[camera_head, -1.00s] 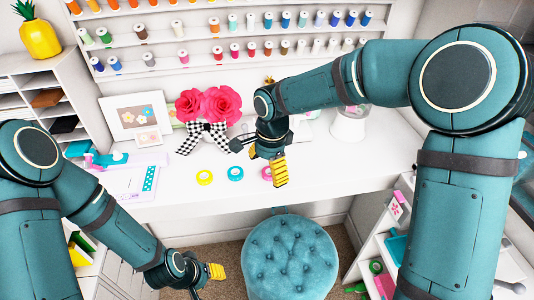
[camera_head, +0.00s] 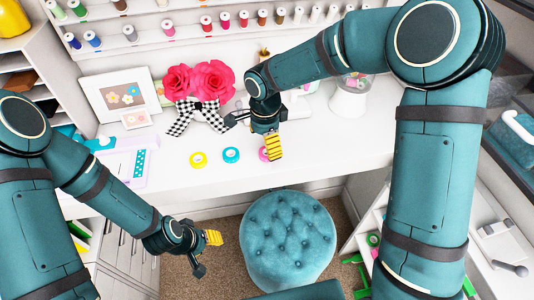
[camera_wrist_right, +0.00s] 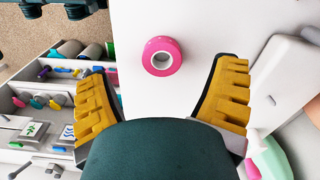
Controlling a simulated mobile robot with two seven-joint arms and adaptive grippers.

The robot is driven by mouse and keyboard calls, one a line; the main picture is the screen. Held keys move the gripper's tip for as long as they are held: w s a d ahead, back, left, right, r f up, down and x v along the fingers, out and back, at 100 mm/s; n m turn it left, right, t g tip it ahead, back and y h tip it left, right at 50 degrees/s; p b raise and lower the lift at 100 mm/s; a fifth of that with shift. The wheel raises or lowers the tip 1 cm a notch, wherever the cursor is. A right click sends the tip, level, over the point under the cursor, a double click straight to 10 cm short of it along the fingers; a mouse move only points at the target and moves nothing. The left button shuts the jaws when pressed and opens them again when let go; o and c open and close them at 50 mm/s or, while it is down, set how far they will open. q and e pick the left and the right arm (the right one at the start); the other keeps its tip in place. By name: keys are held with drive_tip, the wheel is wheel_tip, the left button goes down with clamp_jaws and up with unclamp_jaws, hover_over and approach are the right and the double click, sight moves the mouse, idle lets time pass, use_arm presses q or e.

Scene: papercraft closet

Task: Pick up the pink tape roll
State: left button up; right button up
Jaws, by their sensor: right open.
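The pink tape roll (camera_head: 263,154) lies on the white desk, at the right end of a row of three rolls, partly hidden by my right gripper (camera_head: 272,147). In the right wrist view the pink tape roll (camera_wrist_right: 162,56) lies flat, whole in sight, ahead of and between the open yellow fingers of my right gripper (camera_wrist_right: 165,95). The fingers are apart from the roll and hold nothing. My left gripper (camera_head: 213,238) hangs low in front of the desk, left of the stool; only one yellow finger pad shows clearly, so its opening cannot be told.
A yellow tape roll (camera_head: 198,160) and a blue tape roll (camera_head: 231,155) lie left of the pink one. Behind stand a vase of pink flowers with a checkered bow (camera_head: 197,117) and a white jar (camera_head: 350,97). A teal stool (camera_head: 287,240) stands before the desk.

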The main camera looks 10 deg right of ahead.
drive_tip(key=f, duration=0.2)
drive_tip(key=d+f, duration=0.1)
drive_tip(key=shift+w+d+f, duration=0.1)
drive_tip(key=shift+w+f, duration=0.1)
drive_tip(key=shift+f, duration=0.65)
drive_tip(key=c, duration=0.9)
